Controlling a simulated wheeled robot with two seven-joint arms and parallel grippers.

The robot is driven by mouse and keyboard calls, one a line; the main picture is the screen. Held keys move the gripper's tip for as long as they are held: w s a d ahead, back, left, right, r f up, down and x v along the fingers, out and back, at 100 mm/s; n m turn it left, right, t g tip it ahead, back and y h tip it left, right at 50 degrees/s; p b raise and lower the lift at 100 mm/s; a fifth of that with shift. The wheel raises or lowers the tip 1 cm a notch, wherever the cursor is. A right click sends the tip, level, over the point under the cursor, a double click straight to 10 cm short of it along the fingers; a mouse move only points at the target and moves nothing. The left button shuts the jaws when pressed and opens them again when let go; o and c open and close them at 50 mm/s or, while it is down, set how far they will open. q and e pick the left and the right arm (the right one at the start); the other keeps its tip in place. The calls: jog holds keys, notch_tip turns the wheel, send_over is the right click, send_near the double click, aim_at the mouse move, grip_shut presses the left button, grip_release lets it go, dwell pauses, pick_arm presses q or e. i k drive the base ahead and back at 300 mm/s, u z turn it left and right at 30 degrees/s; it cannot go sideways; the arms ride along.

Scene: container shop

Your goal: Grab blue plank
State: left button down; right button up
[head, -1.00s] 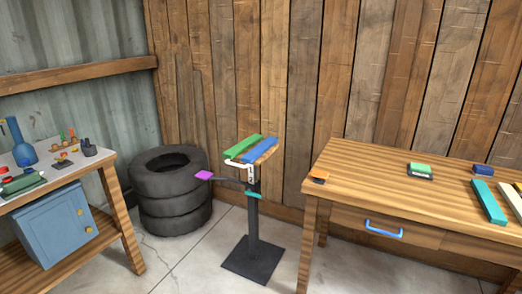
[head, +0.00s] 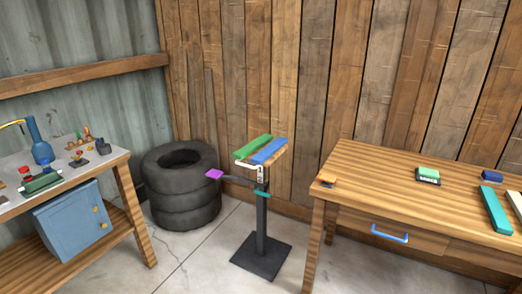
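The blue plank (head: 269,151) lies on top of a small stand (head: 262,222) in the middle of the head view. A green plank (head: 253,147) lies beside it on the left. The stand has a wooden top, a dark post and a square dark base on the floor. Neither of my grippers shows in the head view.
A wooden table (head: 350,184) with a drawer stands on the right, bearing a teal plank (head: 495,211) and small blocks. Stacked tires (head: 181,190) stand behind left. A workbench (head: 127,200) with a blue cabinet (head: 75,222) is at left. Concrete floor before the stand is clear.

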aim_at(263, 155)
jog(key=u, duration=0.7)
jog(key=i, duration=3.5)
jog(key=z, duration=2.35)
